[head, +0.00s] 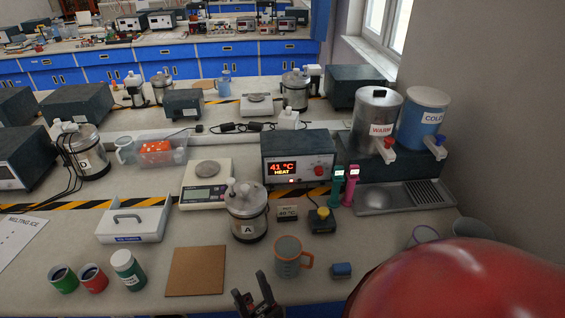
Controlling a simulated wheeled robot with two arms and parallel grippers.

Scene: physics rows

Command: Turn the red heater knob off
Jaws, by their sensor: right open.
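The heater (297,144) is a dark box in the middle of the bench. Its lit red display (283,168) reads 41 °C HEAT. The red knob (319,171) is on the right of its front panel; its pointer is too small to read. My right gripper (251,287) is at the bottom edge, open, with nothing visible between its fingers. It is well in front of the heater and apart from the knob. My left gripper is out of view.
A clear mug (287,258) with an orange handle stands right of my gripper. Metal jar A (247,215), a yellow-button box (322,221) and teal and pink sticks (337,186) stand before the heater. A cork mat (196,272) lies left.

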